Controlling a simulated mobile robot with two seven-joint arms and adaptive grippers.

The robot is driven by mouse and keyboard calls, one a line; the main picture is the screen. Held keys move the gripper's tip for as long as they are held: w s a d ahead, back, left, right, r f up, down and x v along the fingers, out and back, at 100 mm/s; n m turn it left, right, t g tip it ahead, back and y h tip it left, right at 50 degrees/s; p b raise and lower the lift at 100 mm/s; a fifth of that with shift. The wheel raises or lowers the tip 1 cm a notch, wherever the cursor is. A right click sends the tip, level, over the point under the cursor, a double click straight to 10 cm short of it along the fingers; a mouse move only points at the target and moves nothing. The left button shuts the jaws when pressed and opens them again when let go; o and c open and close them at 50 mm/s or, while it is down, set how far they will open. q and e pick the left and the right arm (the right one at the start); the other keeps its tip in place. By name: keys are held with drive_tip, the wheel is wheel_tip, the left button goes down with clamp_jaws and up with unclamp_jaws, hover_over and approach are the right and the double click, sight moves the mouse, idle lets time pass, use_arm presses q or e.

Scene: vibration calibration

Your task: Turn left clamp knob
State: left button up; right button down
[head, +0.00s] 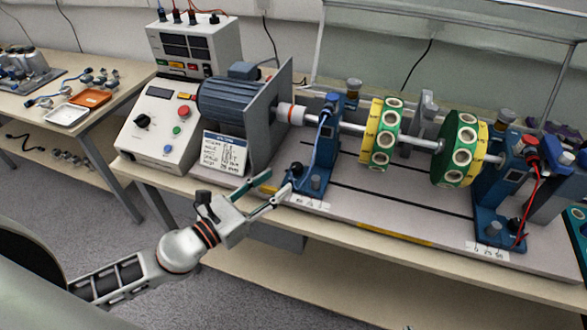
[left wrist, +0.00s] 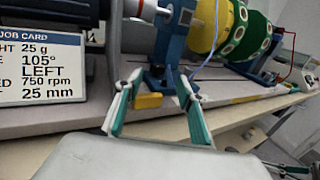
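The left bearing stand (head: 325,150) is blue and stands on the bench plate, right of the motor. A small black clamp knob (head: 297,168) sits low on its foot; the knob also shows in the left wrist view (left wrist: 157,72). My left gripper (head: 279,184) is open and empty, its teal-padded fingers pointing at the stand's foot. In the left wrist view the knob appears between and beyond the fingertips (left wrist: 160,86); I see no contact. Part of what looks like my right gripper (left wrist: 290,169) shows at the lower right corner of the left wrist view, too small to judge.
The motor (head: 236,101) and job card (head: 224,153) stand left of the stand. The shaft carries two green-and-yellow discs (head: 381,133) to a right bearing stand (head: 499,195). A control box (head: 160,128) is at the left. The space before the bench edge is free.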

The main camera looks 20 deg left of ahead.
sight(293, 169)
use_arm(q)
drive_tip(key=shift+w+r, duration=0.1)
drive_tip(key=shift+w, duration=0.45)
drive_tip(key=p+x, duration=0.2)
drive_tip(key=x, duration=0.3)
drive_tip(key=shift+w+d, duration=0.25)
drive_tip(key=shift+w, duration=0.05)
drive_tip(key=shift+w+d, duration=0.25)
drive_tip(key=shift+w, duration=0.15)
clamp_jaws()
